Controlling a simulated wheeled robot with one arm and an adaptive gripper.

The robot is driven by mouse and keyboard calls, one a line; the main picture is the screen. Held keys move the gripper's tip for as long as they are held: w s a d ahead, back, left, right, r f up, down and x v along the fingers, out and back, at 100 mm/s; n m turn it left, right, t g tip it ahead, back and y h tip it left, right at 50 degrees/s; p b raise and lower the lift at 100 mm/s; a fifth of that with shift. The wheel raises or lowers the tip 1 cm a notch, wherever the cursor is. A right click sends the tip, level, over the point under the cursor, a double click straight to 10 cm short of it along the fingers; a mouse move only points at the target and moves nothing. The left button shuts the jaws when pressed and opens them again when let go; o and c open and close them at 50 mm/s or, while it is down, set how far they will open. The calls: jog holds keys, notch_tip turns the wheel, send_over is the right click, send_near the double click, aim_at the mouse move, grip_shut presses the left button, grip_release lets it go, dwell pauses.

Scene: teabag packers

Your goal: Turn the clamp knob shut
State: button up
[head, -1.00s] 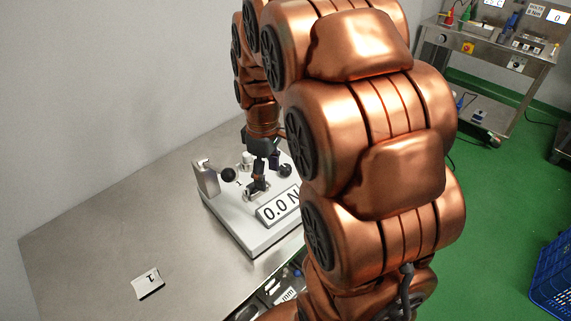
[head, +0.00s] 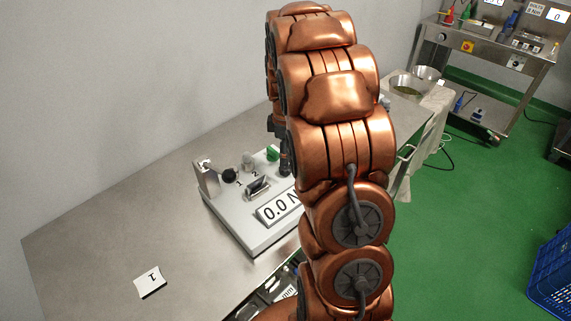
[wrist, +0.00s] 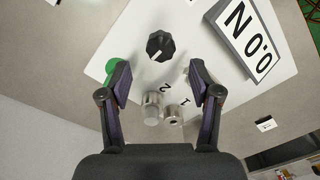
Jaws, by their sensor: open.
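A black lobed knob (wrist: 160,44) with a white pointer line stands on the white tester base in the wrist view. It lies beyond my gripper (wrist: 160,82), whose two fingers are spread and empty, with a clear gap to the knob. The white tester (head: 252,232) also carries a round black ball (head: 229,175) on the left and a metal clamp piece (head: 257,187) in front.
A force display (head: 279,209) reads 0.0 N; it also shows in the wrist view (wrist: 250,40). A green button (head: 272,153) and a silver cylinder (head: 249,160) stand at the back. A card marked 1 (head: 150,282) lies on the bare steel table (head: 100,225).

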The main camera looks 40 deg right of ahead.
aim_at(285, 170)
notch_tip(285, 170, down, 6)
jog(key=shift+r+p, duration=0.15)
jog(key=shift+p, duration=0.6)
jog(key=shift+c, duration=0.3)
jog(key=c, duration=1.1)
